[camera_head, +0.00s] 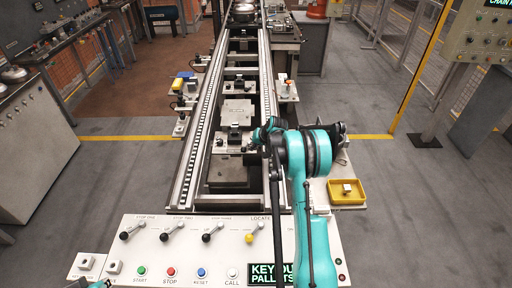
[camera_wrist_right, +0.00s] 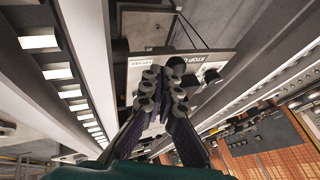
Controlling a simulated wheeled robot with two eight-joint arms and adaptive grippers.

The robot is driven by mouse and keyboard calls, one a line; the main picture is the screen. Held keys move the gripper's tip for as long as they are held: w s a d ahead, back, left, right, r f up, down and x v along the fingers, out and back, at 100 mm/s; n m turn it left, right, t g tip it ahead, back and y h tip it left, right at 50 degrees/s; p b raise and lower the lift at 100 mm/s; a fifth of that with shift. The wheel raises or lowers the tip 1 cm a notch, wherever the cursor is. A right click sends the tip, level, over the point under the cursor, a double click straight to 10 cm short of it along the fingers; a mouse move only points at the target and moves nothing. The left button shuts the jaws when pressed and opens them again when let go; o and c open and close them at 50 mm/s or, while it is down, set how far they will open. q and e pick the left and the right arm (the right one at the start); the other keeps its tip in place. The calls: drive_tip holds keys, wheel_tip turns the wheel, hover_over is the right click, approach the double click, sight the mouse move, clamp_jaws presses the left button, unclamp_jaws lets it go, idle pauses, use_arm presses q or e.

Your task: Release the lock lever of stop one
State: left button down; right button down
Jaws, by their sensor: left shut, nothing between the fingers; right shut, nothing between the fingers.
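My right gripper (camera_head: 262,133) is at the near end of the conveyor, beside a stop unit (camera_head: 234,138) between the rails. In the right wrist view its fingers (camera_wrist_right: 164,82) are shut and empty. They are over a pale plate (camera_wrist_right: 270,62) with partly readable lettering like "STOP O". A black knob (camera_wrist_right: 212,76) on the plate is just right of the fingertips; the fingers hide part of the plate, and I cannot tell whether they touch a lever. A control panel lever labelled like stop one (camera_head: 131,230) is at the front left. Only a bit of my left gripper (camera_head: 78,283) shows at the bottom edge.
The conveyor rails (camera_head: 198,130) run away from me on both sides of the stop units. A yellow tray (camera_head: 347,192) is right of the conveyor. The control panel (camera_head: 180,262) spans the front, with several levers and buttons. Grey floor is clear at left.

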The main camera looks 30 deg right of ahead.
sight(245, 149)
drive_tip(key=shift+w+f, duration=0.4)
drive_tip(key=shift+f, duration=0.2)
drive_tip(key=shift+w+a+m+h, duration=0.2)
drive_tip(key=shift+a+m+h, duration=0.25)
drive_tip(key=shift+m, duration=0.25)
drive_tip(key=shift+w+a+m+h, duration=0.2)
drive_tip(key=shift+a+m+h, duration=0.05)
drive_tip(key=shift+a+m, duration=0.2)
drive_tip(key=shift+w+a+m+h, duration=0.2)
drive_tip(key=shift+a+m, duration=0.1)
drive_tip(key=shift+m, duration=0.15)
drive_tip(key=w+a+m+h, duration=0.1)
drive_tip(key=m, duration=0.2)
drive_tip(key=w+a+m+g+h, duration=0.1)
drive_tip(key=w+m+h, duration=0.1)
drive_tip(key=w+m+g+h, duration=0.1)
drive_tip(key=w+m, duration=0.1)
drive_tip(key=m, duration=0.1)
drive_tip(key=shift+w+a+m+b, duration=0.15)
drive_tip(key=shift+a+m+b, duration=0.15)
drive_tip(key=shift+a, duration=0.1)
drive_tip(key=shift+w, duration=0.85)
